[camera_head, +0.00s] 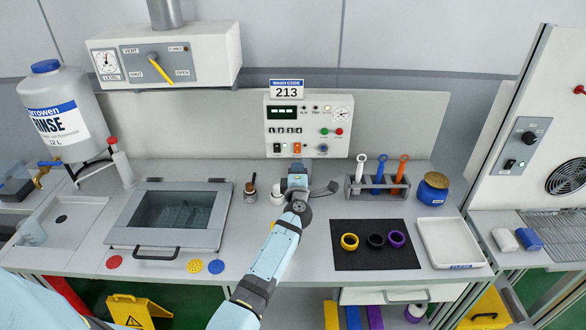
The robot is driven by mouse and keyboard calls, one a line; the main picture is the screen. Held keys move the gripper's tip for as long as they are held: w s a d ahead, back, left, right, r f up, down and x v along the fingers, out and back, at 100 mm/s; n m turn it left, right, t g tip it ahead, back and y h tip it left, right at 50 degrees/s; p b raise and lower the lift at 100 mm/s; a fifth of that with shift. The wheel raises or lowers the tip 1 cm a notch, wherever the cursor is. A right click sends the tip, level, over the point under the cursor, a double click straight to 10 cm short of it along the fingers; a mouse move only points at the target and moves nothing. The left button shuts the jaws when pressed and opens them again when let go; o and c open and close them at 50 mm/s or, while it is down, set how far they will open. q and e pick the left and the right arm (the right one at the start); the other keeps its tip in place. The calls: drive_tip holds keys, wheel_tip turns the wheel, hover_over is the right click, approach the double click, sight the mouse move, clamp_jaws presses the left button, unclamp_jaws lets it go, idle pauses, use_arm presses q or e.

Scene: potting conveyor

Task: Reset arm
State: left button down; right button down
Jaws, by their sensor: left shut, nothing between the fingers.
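My left arm reaches up from the lower middle of the head view. Its gripper (297,170) is shut and empty, pointing at the lower part of the control panel (308,115) on the back wall. I cannot tell whether it touches the panel. The panel carries a "WASH CODE 213" sign, a small display, coloured buttons, switches and a gauge. My right gripper is not in view.
A glass-lidded basin (215,220) stands left of my arm, with a small brown jar (250,190) and a white cup (277,196) near the gripper. A tool rack (376,193), black mat (375,258) with rings, blue jar (433,189) and white tray (422,232) stand on the right.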

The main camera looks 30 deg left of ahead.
use_arm(q)
drive_tip(key=shift+s+d, duration=0.15)
drive_tip(key=shift+s, duration=0.1)
drive_tip(key=shift+f, duration=0.15)
idle(0.3)
drive_tip(key=s+d+f+m+g+h, duration=0.2)
drive_tip(key=s+d+f+m+h, duration=0.2)
drive_tip(key=s+m, duration=0.5)
drive_tip(key=s+d+f+m+g+h, duration=0.1)
drive_tip(key=s+d+f+m+h, duration=0.3)
drive_tip(key=s, duration=1.3)
drive_tip(key=s+d+f+m+g+h, duration=0.2)
drive_tip(key=s+d+f+m+h, duration=0.3)
drive_tip(key=s+d+f+m, duration=0.4)
drive_tip(key=s+d+m, duration=0.1)
drive_tip(key=s+m, duration=0.3)
drive_tip(key=m, duration=0.1)
drive_tip(key=shift+s+f+g, duration=0.2)
drive_tip(key=shift+f+g, duration=0.1)
drive_tip(key=shift+a, duration=0.1)
